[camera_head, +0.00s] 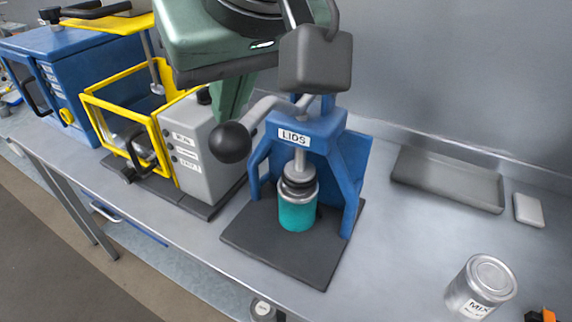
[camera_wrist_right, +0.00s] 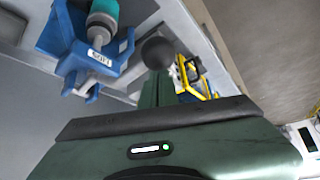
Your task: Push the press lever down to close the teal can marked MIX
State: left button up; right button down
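The blue press marked LIDS (camera_head: 306,127) stands on a dark base plate on the bench. Its lever ends in a black ball knob (camera_head: 230,142) reaching out left, above the can's height. The teal can (camera_head: 297,214) stands upright under the press plunger; no label is readable on it. My green right gripper (camera_head: 233,112) points down with its fingers together, just above the knob; I cannot tell whether they touch. In the right wrist view the knob (camera_wrist_right: 157,53) shows just beyond the fingertips, and the teal can (camera_wrist_right: 103,8) is at top left. My left gripper is out of view.
A silver can marked MIX (camera_head: 480,287) stands at the front right. A grey tray (camera_head: 447,180) lies at the back right. A grey box with a yellow frame (camera_head: 207,150) stands close left of the press. A dark grey block (camera_head: 316,60) hangs above the press.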

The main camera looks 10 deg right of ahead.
aim_at(232, 135)
jog(key=shift+f, duration=0.15)
jog(key=shift+s+f+b, duration=0.1)
jog(key=shift+f+b, duration=0.75)
jog(key=shift+f, duration=0.25)
jog(key=shift+s+a+f+b, duration=0.1)
jog(key=shift+f+b, duration=0.75)
jog(key=shift+f, duration=0.05)
jog(key=shift+f+b, duration=0.8)
jog(key=shift+f, duration=0.35)
